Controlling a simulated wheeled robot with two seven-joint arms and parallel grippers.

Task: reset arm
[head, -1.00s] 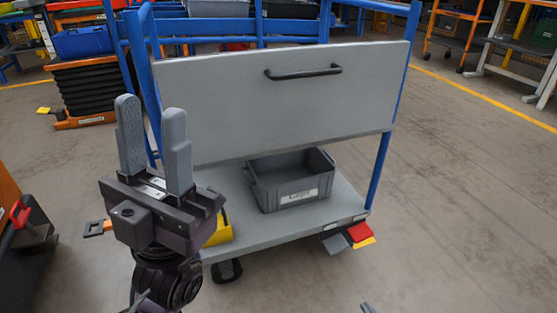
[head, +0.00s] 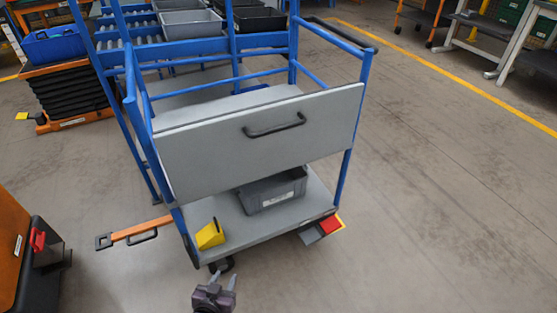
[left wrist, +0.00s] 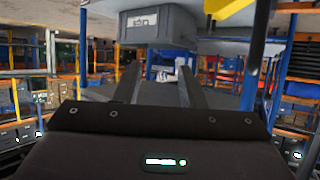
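My left gripper (head: 224,277) is low in the head view, in front of the cart's lower shelf. Its two grey fingers stand apart with nothing between them. In the left wrist view the fingers (left wrist: 160,85) are also apart and empty, and a grey bin (left wrist: 158,25) shows beyond them at the top of the picture. The gripper looks clear of the blue-framed cart (head: 345,185) and its grey front panel (head: 215,155). My right gripper is not in view.
The panel has a black handle (head: 274,130). A grey bin (head: 270,192) and a yellow object (head: 210,234) sit on the lower shelf (head: 250,232). An orange bar (head: 142,228) sticks out at left. An orange-and-black unit (head: 38,250) stands at lower left. Floor at right is clear.

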